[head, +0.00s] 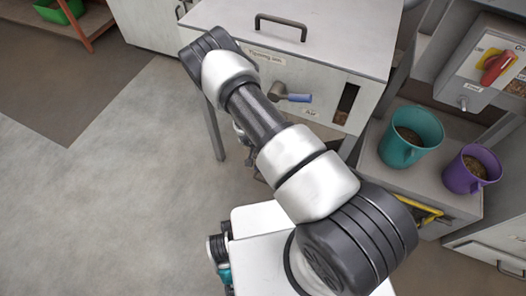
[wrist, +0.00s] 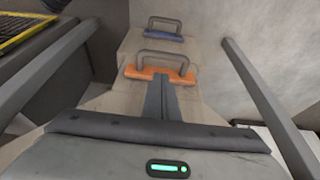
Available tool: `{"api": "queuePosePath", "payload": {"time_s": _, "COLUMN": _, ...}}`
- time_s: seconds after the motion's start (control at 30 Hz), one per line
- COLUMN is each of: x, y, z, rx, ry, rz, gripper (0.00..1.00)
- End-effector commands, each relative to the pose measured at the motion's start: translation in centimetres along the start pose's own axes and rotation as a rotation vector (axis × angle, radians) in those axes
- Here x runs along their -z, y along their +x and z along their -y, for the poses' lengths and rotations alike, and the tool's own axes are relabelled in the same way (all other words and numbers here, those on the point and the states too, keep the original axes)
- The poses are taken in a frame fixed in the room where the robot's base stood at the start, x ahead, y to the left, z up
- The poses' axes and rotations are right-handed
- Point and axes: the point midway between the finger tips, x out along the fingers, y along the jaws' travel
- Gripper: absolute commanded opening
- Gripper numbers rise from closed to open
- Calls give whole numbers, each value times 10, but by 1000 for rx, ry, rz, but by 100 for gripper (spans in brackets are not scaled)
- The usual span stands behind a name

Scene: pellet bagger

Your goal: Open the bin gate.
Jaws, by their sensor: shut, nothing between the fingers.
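In the head view a white bin (head: 345,90) stands behind my arm, with a dark handle on its lid. Its front has a blue-handled lever (head: 293,97) and a narrow dark window (head: 346,103) showing brown contents. In the wrist view an orange-based pull handle (wrist: 160,74) and a blue-based pull handle (wrist: 165,34) sit one beyond the other on pale surfaces. I cannot tell which part is the bin gate. My gripper (wrist: 160,84) is shut and empty, its tips just in front of the orange base in the picture; contact is unclear. In the head view my arm mostly hides it.
A teal cup (head: 410,137) and a purple cup (head: 471,170) with brown contents stand on a ledge at right. A grey control box (head: 487,65) with a red switch is above. Grey bars (wrist: 268,105) flank my gripper in the wrist view. Open floor lies left.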

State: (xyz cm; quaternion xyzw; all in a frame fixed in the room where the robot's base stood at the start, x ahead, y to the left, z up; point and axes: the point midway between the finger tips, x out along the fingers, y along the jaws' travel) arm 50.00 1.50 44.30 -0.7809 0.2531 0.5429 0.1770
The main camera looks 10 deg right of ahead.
Motion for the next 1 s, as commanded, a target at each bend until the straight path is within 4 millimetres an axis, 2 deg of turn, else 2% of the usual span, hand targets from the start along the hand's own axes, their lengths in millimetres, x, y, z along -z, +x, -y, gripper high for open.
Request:
{"api": "queuePosePath", "payload": {"time_s": 0.03, "x": -2, "y": 13, "z": -1, "rx": -2, "ry": 0, "rz": 1, "gripper": 0}}
{"api": "queuePosePath", "payload": {"time_s": 0.2, "x": -2, "y": 45, "z": -2, "rx": -2, "ry": 0, "rz": 2, "gripper": 0}}
{"api": "queuePosePath", "payload": {"time_s": 0.4, "x": -1, "y": 71, "z": -1, "rx": -1, "ry": 0, "rz": 1, "gripper": 0}}
{"api": "queuePosePath", "payload": {"time_s": 0.57, "x": -1, "y": 78, "z": 0, "rx": -1, "ry": 0, "rz": 2, "gripper": 0}}
{"api": "queuePosePath", "payload": {"time_s": 0.87, "x": -1, "y": 78, "z": -1, "rx": -1, "ry": 0, "rz": 2, "gripper": 0}}
{"api": "queuePosePath", "payload": {"time_s": 1.0, "x": -13, "y": 74, "z": 0, "rx": -2, "ry": -2, "rz": 5, "gripper": 0}}
